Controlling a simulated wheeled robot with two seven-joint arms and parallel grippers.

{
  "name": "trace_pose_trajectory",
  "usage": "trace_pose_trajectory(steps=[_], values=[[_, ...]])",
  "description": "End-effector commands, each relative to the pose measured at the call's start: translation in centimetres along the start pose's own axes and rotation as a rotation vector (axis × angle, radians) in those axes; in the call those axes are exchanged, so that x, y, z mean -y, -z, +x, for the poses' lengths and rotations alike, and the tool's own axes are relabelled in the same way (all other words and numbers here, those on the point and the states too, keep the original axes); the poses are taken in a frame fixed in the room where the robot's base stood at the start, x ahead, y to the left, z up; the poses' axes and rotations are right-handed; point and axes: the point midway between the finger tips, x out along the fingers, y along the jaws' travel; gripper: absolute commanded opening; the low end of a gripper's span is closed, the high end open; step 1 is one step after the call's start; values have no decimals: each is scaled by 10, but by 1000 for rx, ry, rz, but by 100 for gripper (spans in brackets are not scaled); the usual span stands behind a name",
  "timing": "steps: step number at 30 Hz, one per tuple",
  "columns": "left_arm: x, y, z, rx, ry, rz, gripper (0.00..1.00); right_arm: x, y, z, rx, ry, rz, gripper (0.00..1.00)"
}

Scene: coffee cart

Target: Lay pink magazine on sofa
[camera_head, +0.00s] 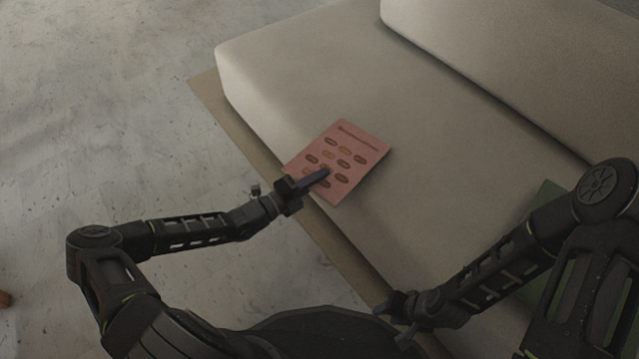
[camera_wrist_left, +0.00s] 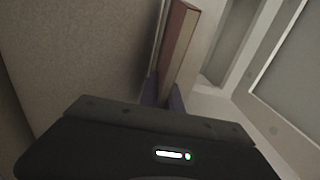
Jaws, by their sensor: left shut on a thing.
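The pink magazine (camera_head: 345,151) has rows of dark oval marks on its cover. In the head view it is over the front part of the beige sofa (camera_head: 290,75) seat. My left gripper (camera_head: 318,179) is shut on the magazine's near edge. In the left wrist view the magazine (camera_wrist_left: 178,50) shows edge-on between the fingers, close to the sofa's fabric (camera_wrist_left: 75,60). I cannot tell whether it touches the seat. My right gripper (camera_head: 397,318) is at the bottom of the head view, near the sofa's front edge; its fingers are too small and dark to read.
The sofa's backrest (camera_head: 530,60) rises at the upper right. A green item (camera_head: 545,200) is partly hidden behind my right arm. A tan strip (camera_head: 260,155) runs along the sofa's front. The seat beyond the magazine is bare.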

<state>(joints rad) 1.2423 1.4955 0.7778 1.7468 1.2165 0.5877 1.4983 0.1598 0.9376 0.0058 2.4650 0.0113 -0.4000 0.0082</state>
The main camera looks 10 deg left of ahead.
Motion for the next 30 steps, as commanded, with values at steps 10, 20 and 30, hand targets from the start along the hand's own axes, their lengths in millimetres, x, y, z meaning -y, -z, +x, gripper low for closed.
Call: trace_pose_trajectory(steps=[10, 20, 30], values=[[-14, 0, 0, -1, 3, 1, 0, -2, 1, 8, -6, 0, 0, 36], [-18, 0, 0, 0, 0, 0, 20, -3, 1, 9, -5, 1, 1, 36], [-18, 0, 0, 0, 1, 0, 30, -3, 1, 9, -5, 1, 1, 36]])
